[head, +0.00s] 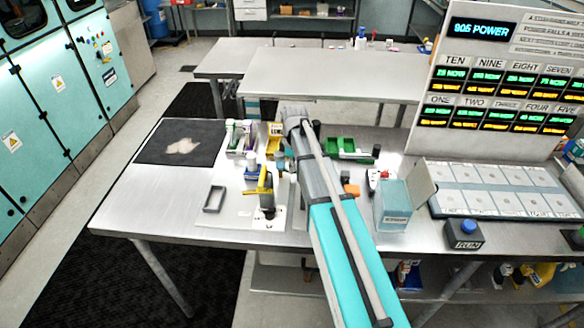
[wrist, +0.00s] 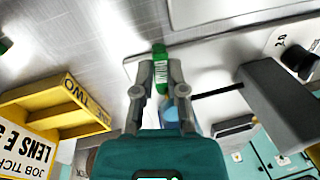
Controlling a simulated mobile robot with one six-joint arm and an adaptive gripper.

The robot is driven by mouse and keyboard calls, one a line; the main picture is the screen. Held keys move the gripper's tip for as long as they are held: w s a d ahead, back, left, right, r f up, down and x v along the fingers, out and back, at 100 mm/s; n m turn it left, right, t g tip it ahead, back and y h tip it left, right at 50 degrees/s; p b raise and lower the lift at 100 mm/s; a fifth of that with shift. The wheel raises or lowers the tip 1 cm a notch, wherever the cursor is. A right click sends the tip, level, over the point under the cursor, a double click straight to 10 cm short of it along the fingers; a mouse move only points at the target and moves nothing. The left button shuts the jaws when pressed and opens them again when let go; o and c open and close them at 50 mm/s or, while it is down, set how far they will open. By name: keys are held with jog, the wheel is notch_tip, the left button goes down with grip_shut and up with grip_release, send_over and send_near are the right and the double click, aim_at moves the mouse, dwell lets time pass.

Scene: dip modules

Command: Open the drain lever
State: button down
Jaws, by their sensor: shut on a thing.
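A small green piece with pale lettering (wrist: 160,62), which looks like the handle of the drain lever, sits between the fingertips of my gripper (wrist: 161,80) in the wrist view. The fingers are shut on it from both sides. Its lower end and its mounting are hidden behind the fingers. A blue, partly see-through part (wrist: 173,116) shows just beyond the fingers. In the head view my gripper (head: 283,163) is at the left side of my arm, over the middle of the table, and the green handle cannot be made out there.
A yellow job-ticket rack marked TWO (wrist: 55,110) stands left of my gripper in the wrist view. A grey block with a black rod (wrist: 280,100) is close on the right. In the head view, a yellow-topped fixture (head: 265,190) stands close by. The table's front left (head: 150,210) is clear.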

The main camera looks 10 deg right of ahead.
jog(key=c, duration=0.7)
grip_release()
jog(key=shift+s, duration=0.1)
